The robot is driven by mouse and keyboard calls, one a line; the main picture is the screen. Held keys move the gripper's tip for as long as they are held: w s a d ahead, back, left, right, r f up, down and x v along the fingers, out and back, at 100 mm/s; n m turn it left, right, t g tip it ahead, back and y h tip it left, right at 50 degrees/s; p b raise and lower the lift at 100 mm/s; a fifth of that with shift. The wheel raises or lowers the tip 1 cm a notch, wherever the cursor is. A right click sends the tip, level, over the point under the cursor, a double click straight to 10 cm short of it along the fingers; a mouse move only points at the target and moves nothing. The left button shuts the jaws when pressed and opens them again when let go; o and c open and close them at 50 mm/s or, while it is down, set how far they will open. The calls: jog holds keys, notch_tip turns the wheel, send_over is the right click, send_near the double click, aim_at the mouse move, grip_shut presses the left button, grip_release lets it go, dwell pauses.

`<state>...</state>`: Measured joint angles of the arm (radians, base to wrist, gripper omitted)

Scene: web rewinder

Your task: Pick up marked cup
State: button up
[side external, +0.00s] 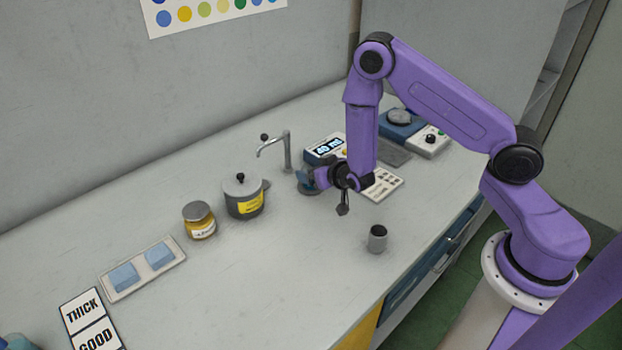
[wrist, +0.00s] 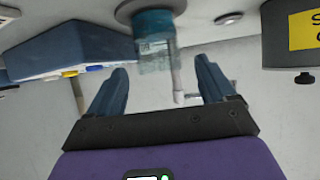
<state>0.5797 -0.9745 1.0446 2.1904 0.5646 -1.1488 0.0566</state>
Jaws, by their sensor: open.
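A small grey cup (side external: 377,240) with a dark inside stands upright near the front edge of the bench, below and right of my gripper in the side view. A translucent teal vessel (wrist: 157,45) stands on a grey round base, seen upside down in the wrist view. I cannot make out a clear mark on either. My gripper (wrist: 162,82) is open, its two blue fingers apart, with the teal vessel ahead between them. I cannot tell whether they touch it. In the side view my gripper (side external: 308,181) points left, low over the bench, and partly hides the vessel.
A metal tap (side external: 286,150) stands just behind. A blue device with a display (side external: 325,147) is close behind my gripper. A grey pot with a yellow label (side external: 243,197) and an amber jar (side external: 199,220) stand left.

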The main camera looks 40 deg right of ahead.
aim_at(307, 167)
jog(key=shift+x, duration=2.35)
jog(key=shift+w+r, duration=0.1)
jog(key=c, duration=1.1)
jog(key=shift+c, duration=0.3)
jog(key=shift+r, duration=0.1)
